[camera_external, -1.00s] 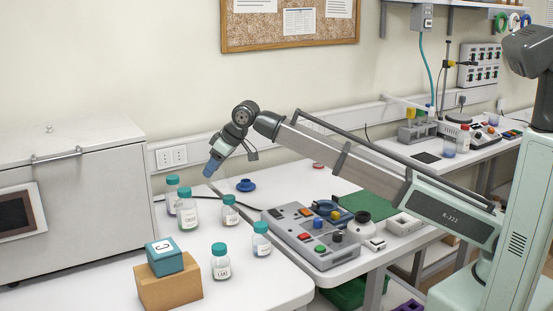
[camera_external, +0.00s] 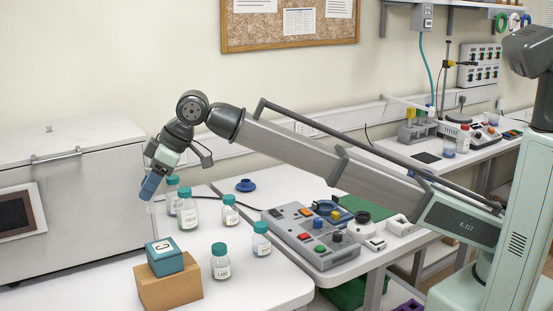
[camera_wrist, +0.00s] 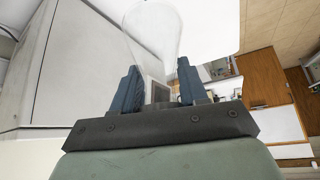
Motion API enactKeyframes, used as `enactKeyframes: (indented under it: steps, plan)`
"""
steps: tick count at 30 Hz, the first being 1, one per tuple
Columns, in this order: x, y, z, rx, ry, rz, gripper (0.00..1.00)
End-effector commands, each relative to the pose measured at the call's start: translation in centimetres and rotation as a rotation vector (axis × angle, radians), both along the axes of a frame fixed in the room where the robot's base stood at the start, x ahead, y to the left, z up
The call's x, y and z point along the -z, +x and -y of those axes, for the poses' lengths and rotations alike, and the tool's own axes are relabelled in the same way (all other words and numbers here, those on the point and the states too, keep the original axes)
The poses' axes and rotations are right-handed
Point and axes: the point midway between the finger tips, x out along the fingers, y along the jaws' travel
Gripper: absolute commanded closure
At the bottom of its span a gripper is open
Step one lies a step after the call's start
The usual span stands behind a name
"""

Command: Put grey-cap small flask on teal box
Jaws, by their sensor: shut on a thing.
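The teal box (camera_external: 165,262), with a white label on top, rests on a brown cardboard box at the front left of the bench. My gripper (camera_external: 148,190) hangs above and behind it, to its upper left, near the grey cabinet. In the wrist view the blue fingers of my gripper (camera_wrist: 157,66) are shut on a clear, see-through flask (camera_wrist: 153,32), which shows between and beyond them. Its grey cap I cannot make out in either view. In the external view the flask is too faint to tell.
Several teal-capped bottles stand near the box, one (camera_external: 220,262) close to its right and one (camera_external: 187,210) behind. A grey cabinet (camera_external: 75,200) fills the left. The brown box (camera_external: 170,291) supports the teal box. A control panel (camera_external: 312,233) lies to the right.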

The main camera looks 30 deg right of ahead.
Motion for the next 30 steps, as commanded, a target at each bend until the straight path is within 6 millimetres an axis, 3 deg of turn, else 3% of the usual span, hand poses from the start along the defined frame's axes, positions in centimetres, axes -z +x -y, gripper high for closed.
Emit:
enactKeyframes:
  steps: [5,15,30]
  plan:
    - [0.8,-0.7,-0.4,-0.011,-0.001,0.0,0.88]
    - [5.8,-0.7,-0.3,-0.009,-0.001,0.0,0.88]
    - [9.9,-0.6,-0.4,-0.009,0.0,0.0,0.88]
